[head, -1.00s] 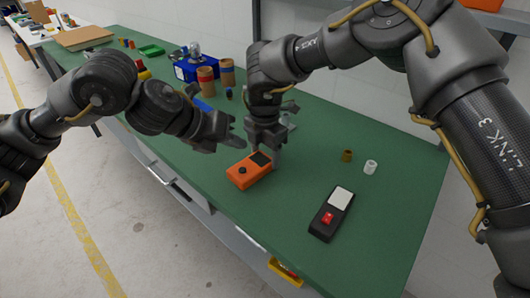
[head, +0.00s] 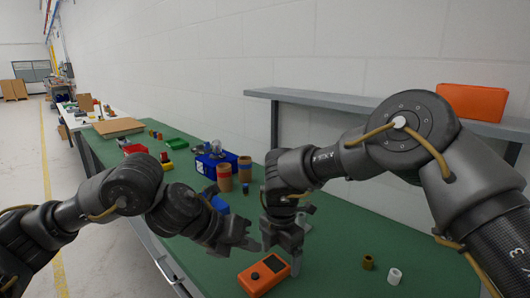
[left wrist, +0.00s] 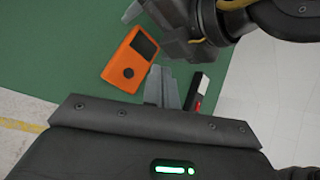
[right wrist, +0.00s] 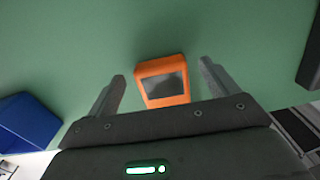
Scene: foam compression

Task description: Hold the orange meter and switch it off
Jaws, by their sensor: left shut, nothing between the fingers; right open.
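The orange meter (head: 263,275) lies on the green table, with a dark screen and a round black knob on its face. The left wrist view shows its whole face (left wrist: 130,56). My right gripper (head: 281,254) is open over the meter's screen end. In the right wrist view the meter (right wrist: 163,84) sits between the spread fingers, with a gap on both sides. My left gripper (head: 256,245) is shut and empty, to the left of the right gripper and above the meter. In the left wrist view its closed fingertips (left wrist: 160,72) point beside the meter's edge.
A brass-coloured cylinder (head: 368,262) and a white cylinder (head: 394,275) stand to the right. Behind are brown cylinders (head: 224,178) and a blue bin (head: 208,163). A black device (left wrist: 203,85) lies near the meter. An orange box (head: 472,102) sits on the shelf.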

